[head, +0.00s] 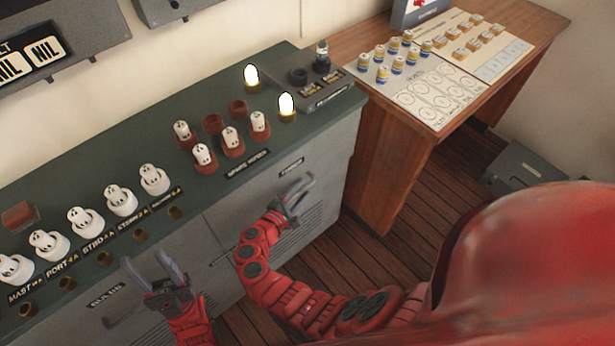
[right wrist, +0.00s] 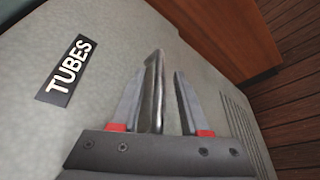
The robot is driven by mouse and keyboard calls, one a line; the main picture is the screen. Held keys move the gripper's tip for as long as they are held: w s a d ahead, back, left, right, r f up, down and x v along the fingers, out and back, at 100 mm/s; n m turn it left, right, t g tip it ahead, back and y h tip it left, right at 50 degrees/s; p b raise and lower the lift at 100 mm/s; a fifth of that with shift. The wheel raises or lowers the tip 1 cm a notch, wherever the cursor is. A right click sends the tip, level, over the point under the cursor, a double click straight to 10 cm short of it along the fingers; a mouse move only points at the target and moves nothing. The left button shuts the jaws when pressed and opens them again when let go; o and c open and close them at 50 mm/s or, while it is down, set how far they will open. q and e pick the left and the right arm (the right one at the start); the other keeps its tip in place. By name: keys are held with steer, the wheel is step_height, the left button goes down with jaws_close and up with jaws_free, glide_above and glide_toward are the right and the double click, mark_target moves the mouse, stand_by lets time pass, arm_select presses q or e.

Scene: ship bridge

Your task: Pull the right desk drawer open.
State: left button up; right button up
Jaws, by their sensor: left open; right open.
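The right desk drawer (head: 247,207) is a grey front in the green-topped desk and looks shut. It carries a black label, which reads TUBES (right wrist: 67,70) in the right wrist view. My right gripper (head: 297,192) is at this drawer front, below the label. In the right wrist view its fingers (right wrist: 156,100) are open, with the metal drawer handle (right wrist: 154,88) between them. The handle is nearer the left finger; I cannot tell whether they touch. In the head view the gripper mostly hides the handle. My left gripper (head: 154,266) is open and empty before the desk's left part.
The desk top (head: 130,153) holds white plugs, sockets and two lit bulbs (head: 287,106). A wooden table (head: 455,118) with cards and small jars stands to the right. A grey box (head: 522,165) is on the floor beyond it. Plank floor (head: 372,243) is clear before the desk.

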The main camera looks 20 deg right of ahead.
steer(key=shift+w+d, duration=0.2)
steer(key=shift+d, duration=0.15)
jaws_close()
stand_by(1.3)
